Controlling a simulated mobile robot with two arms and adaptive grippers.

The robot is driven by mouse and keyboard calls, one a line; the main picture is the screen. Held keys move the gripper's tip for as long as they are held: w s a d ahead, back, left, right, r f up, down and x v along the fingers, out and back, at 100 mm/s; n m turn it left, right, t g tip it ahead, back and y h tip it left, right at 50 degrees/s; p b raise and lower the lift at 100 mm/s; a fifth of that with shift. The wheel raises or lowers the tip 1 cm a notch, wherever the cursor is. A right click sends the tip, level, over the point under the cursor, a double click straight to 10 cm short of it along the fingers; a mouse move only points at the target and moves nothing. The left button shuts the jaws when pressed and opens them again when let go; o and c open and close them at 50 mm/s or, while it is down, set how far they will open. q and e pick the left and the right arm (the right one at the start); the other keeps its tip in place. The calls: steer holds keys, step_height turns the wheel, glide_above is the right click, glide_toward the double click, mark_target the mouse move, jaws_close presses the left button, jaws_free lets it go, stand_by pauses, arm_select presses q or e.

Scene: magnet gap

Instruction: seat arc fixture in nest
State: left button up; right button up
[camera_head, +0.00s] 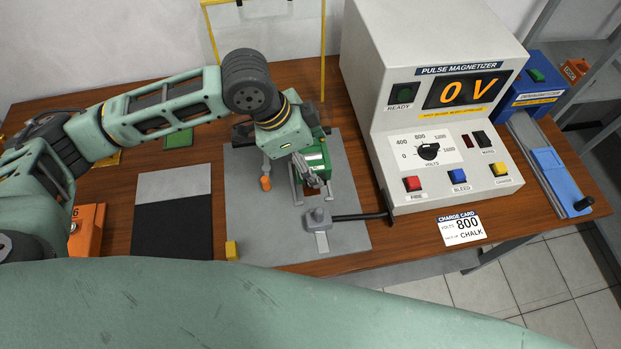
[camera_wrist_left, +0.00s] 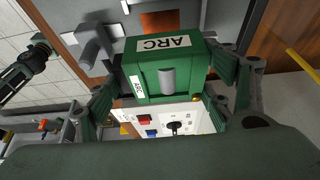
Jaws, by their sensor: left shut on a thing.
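The arc fixture (camera_wrist_left: 168,72) is a green block with white ARC labels and a grey cylinder on its near face. In the wrist view it sits between the fingers of my left gripper (camera_wrist_left: 168,85), which is shut on it. In the head view the fixture (camera_head: 314,158) is partly hidden by my left gripper (camera_head: 313,180), over the grey plate (camera_head: 260,220). The nest (camera_head: 297,192) shows as a grey frame around a brown opening, just below the fixture in the picture. I cannot tell whether the fixture touches it.
A grey clamp-like part (camera_head: 318,218) with a black handle stands close in front. The pulse magnetizer (camera_head: 440,120) reads 0 V at right. A yellow block (camera_head: 231,250), an orange peg (camera_head: 265,183) and a black mat (camera_head: 172,232) lie nearby. A yellow frame (camera_head: 323,60) stands behind.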

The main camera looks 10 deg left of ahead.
arm_select(q)
step_height(320, 180, down, 3)
steer(key=shift+r, duration=0.1)
steer(key=shift+f, duration=0.65)
step_height(320, 180, down, 4)
steer(key=shift+r+p, duration=0.25)
steer(key=shift+p, duration=0.05)
arm_select(e)
steer(key=shift+w+a+r, duration=0.3)
steer(key=shift+a+r, duration=0.05)
steer(key=shift+a, duration=0.25)
steer(key=shift+d, duration=0.15)
arm_select(q)
steer(key=o, duration=1.7)
steer(key=shift+f, duration=0.15)
arm_select(e)
steer(key=shift+d, duration=0.15)
